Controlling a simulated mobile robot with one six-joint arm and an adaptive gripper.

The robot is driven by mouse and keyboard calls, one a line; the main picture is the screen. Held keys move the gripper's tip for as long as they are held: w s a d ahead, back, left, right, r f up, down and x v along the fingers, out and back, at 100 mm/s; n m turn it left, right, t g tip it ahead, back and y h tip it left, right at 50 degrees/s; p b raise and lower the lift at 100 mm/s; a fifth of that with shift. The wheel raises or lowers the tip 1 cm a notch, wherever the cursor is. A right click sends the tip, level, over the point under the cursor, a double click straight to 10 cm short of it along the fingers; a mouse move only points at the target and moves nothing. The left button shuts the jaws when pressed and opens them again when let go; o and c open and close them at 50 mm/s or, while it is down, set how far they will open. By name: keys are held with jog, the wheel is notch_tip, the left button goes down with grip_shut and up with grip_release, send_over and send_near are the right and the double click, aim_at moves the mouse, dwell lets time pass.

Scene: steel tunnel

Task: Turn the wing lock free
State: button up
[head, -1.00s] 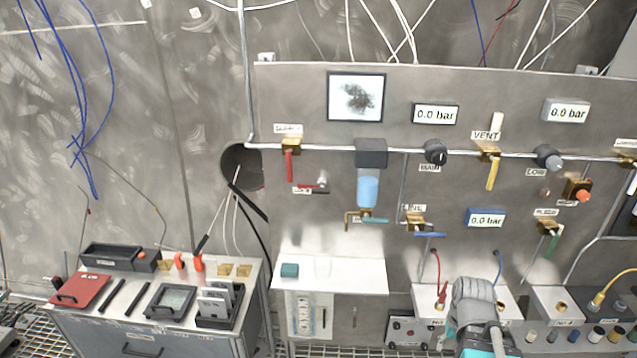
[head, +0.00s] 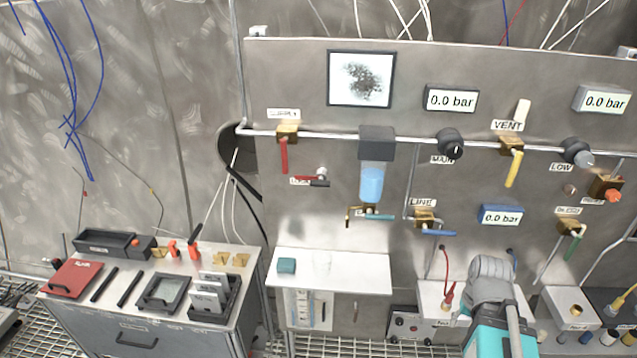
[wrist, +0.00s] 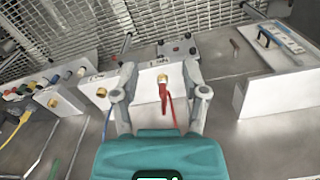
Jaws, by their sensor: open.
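A red fitting (wrist: 163,90) with a brass top stands on a white box (wrist: 148,80) in the wrist view, with a red hose running from it. The fitting also shows in the head view (head: 450,292), left of my arm. I cannot tell for sure which part is the wing lock; this red piece looks likeliest. My gripper (wrist: 160,97) is open, with one grey finger on each side of the fitting in the picture. I see no contact, and the depth between them is unclear. In the head view my arm hides the fingertips.
A row of boxes with brass ports and coloured plugs (wrist: 40,95) lies at the left in the wrist view. A white shelf (head: 340,275) is left of the fitting in the head view. The valve panel (head: 330,220) stands behind.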

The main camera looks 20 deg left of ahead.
jog(key=o, duration=0.6)
jog(key=shift+w, duration=0.1)
jog(key=w+a+r+m+t+h+p, duration=0.1)
jog(key=w+a+r+t+h, duration=0.1)
jog(key=w+a+r+t, duration=0.45)
jog(key=w+a+r+m+t+h, duration=0.1)
jog(key=w+a+r+t+h, duration=0.25)
jog(key=a, duration=0.55)
jog(key=s+a+r+n+t+y, duration=0.1)
jog(key=s+a+r+t+y, duration=0.1)
jog(key=a, duration=0.6)
jog(key=s+a+r+n+t+y, duration=0.2)
jog(key=a+r+t+y, duration=0.1)
jog(key=a, duration=0.5)
jog(key=s+a+r+n+t+y, duration=0.1)
jog(key=a+r+y, duration=0.3)
jog(key=a, duration=0.4)
jog(key=shift+s+r+n+t+p, duration=0.3)
jog(key=shift+s+r+t, duration=0.35)
jog(key=shift+s+t, duration=0.2)
jog(key=shift+w+a+y, duration=0.1)
jog(key=shift+w+y, duration=0.05)
jog(key=shift+y, duration=0.1)
